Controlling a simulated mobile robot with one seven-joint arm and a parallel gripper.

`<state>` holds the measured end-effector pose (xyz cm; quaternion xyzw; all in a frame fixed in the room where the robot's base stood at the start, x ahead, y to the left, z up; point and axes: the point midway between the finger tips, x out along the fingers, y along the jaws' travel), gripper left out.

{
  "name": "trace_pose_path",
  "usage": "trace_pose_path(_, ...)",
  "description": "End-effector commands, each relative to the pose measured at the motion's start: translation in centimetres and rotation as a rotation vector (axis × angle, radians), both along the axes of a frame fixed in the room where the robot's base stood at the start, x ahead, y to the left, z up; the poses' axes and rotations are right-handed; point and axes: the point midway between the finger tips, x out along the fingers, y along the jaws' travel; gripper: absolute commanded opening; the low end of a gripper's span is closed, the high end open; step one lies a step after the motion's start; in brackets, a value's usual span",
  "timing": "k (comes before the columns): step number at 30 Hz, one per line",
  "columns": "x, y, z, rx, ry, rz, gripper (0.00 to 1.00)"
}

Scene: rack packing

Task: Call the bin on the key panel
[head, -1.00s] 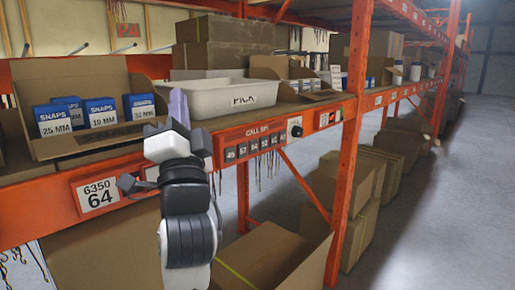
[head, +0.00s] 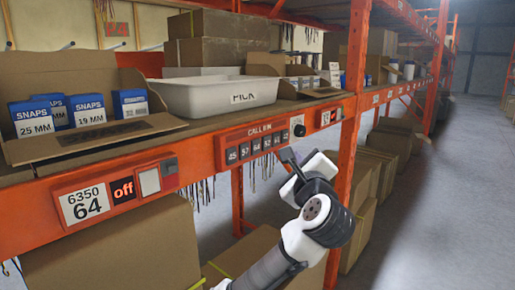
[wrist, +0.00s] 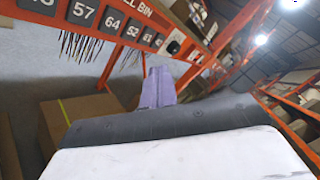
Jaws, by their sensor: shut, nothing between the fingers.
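The key panel (head: 262,131) is an orange plate marked CALL BIN on the front beam of the shelf. Its row of dark number keys includes 45, 57 and 64 (head: 256,145). In the wrist view the key panel (wrist: 132,8) runs across the upper left, with keys 57, 64 and 52 readable. My gripper (head: 288,158) is just below the panel's right end in the head view, its fingertips not clearly visible there. In the wrist view its purple fingers (wrist: 157,85) are together and empty, below the row of keys. I cannot tell whether they touch anything.
A label reading 6350 64 (head: 85,203), a display reading off (head: 123,190) and a pale square (head: 149,182) sit left along the beam. A black knob (head: 299,131) is right of the keys. A white PICK tote (head: 205,98) and SNAPS boxes (head: 32,118) stand above.

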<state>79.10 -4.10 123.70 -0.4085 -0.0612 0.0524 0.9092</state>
Motion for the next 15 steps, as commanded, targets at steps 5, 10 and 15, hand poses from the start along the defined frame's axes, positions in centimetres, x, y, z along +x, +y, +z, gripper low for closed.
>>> trace_pose_path(5,0.0,0.0,0.1,-0.003,-0.001,-0.001,0.0)
trace_pose_path(10,0.4,0.6,0.1,-0.004,-0.002,0.001,0.0)
trace_pose_path(15,1.6,2.2,0.0,-0.004,-0.001,0.002,0.0)
